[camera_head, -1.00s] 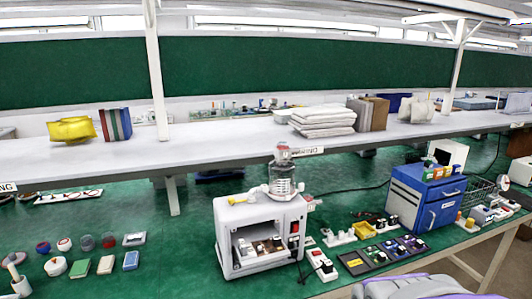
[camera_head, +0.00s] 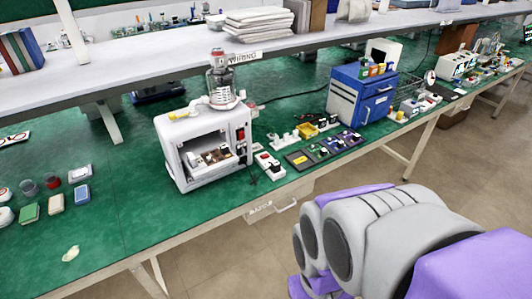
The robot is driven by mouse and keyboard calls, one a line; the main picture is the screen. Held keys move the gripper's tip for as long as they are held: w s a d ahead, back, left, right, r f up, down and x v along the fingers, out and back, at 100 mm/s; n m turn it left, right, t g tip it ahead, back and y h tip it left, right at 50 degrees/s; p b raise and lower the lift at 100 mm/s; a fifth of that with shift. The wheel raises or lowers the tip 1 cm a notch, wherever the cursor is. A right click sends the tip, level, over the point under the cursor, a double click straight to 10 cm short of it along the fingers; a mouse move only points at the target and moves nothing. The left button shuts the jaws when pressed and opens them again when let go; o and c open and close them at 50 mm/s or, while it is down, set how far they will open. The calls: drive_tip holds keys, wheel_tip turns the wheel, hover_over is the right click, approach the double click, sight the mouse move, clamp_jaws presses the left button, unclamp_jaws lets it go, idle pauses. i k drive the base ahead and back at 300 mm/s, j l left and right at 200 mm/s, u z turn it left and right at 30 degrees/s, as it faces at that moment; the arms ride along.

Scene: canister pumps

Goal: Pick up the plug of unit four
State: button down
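A white boxy unit (camera_head: 204,150) stands on the green bench near its front edge, with a clear canister (camera_head: 222,80) on top. I cannot read a unit number on it. A white power strip (camera_head: 276,170) with dark and red parts lies just right of it. A thin dark cord (camera_head: 253,176) shows at the unit's right side. No plug of unit four can be told apart for sure at this size. My grey and purple arm fills the lower right, in front of the bench. My gripper's fingertips are not in view.
Dark trays with small parts (camera_head: 322,148) lie right of the strip. A blue drawer cabinet (camera_head: 360,98) stands behind them. Small tins and boxes (camera_head: 54,200) lie at the left. A grey shelf (camera_head: 130,66) runs above the bench. The floor in front is clear.

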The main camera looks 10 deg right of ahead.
sight(275, 165)
drive_tip(key=i+j+z, duration=0.3)
drive_tip(key=i, duration=0.2)
drive_tip(key=i+j+z, duration=0.3)
drive_tip(key=i, duration=0.15)
